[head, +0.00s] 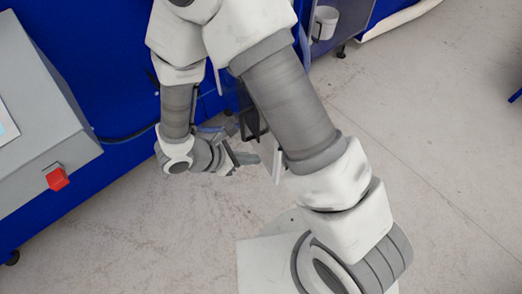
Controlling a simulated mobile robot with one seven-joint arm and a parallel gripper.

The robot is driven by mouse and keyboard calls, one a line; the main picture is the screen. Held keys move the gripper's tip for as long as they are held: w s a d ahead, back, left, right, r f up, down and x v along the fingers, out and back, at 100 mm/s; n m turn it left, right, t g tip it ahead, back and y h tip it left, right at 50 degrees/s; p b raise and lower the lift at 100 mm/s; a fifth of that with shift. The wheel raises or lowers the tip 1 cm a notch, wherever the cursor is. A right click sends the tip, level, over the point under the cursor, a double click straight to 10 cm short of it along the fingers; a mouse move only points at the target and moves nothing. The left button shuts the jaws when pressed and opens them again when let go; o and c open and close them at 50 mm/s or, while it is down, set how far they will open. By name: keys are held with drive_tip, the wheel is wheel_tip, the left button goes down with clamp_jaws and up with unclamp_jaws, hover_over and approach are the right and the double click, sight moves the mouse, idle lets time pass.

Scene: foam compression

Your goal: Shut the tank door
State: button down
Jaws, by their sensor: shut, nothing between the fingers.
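My gripper (246,158) is low in the middle of the head view, beyond the elbow of my arm, with its fingers pointing right. It is shut and empty. A dark, partly see-through panel with a black edge (250,122) stands just above and beside the gripper, at the blue machine's front; it may be the tank door. My arm hides most of it, so I cannot tell how far open it is or whether the gripper touches it.
A blue machine (95,45) fills the upper left. A grey control box (45,125) with a red button (57,179) stands at the left. A white cup-like container (325,22) is at the top, by a clear panel. The concrete floor (440,120) at the right is clear.

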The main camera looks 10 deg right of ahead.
drive_tip(key=shift+w+d+r, duration=0.1)
drive_tip(key=shift+w+d, duration=0.2)
drive_tip(key=shift+d, duration=0.4)
drive_tip(key=shift+w+d+r, duration=0.1)
drive_tip(key=shift+w+d, duration=0.15)
drive_tip(key=shift+d, duration=0.45)
drive_tip(key=shift+d+f, duration=0.1)
